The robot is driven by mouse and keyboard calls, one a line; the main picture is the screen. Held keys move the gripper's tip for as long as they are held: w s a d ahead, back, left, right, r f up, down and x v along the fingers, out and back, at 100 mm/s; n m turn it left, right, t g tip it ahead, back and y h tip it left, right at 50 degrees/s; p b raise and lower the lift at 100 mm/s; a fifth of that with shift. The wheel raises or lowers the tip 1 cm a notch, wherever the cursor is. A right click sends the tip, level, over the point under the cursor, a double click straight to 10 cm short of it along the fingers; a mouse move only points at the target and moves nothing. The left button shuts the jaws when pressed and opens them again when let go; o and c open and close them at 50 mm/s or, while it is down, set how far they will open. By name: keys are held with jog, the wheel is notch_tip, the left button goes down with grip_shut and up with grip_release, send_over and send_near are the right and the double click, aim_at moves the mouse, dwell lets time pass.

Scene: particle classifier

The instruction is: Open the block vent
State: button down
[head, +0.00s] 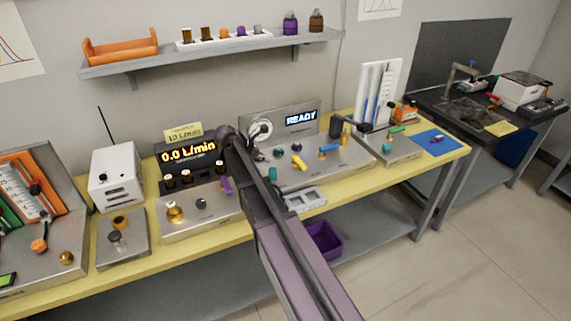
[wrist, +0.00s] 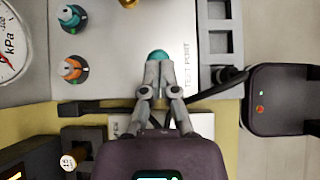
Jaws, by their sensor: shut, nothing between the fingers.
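No label reading block vent is legible, so I cannot tell which control it is. My gripper (wrist: 159,66) is shut and empty in the wrist view. Its fingertips are at a round teal knob (wrist: 159,56) beside the printed words TEST PORT; I cannot tell if they touch it. In the head view the panel (head: 318,172) is partly covered by my arm, and my gripper cannot be made out.
A kPa gauge (wrist: 10,45) is beside the knobs. A grey slotted tray (head: 306,199) is at the yellow bench's front edge. The 0.0 L/min display unit (head: 188,158) and a READY display (head: 301,117) stand behind. A purple bin (head: 325,240) is below the bench.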

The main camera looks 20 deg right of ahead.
aim_at(299, 164)
jog(key=shift+d+f, duration=0.1)
jog(key=shift+b+x, duration=0.75)
jog(key=shift+x, duration=0.1)
jog(key=b+x, duration=0.5)
jog(key=x, duration=0.3)
jog(key=shift+f+b, duration=0.1)
jog(key=shift+b, duration=0.3)
jog(key=shift+d, duration=2)
jog(key=shift+a, duration=0.2)
jog(key=shift+d, duration=0.1)
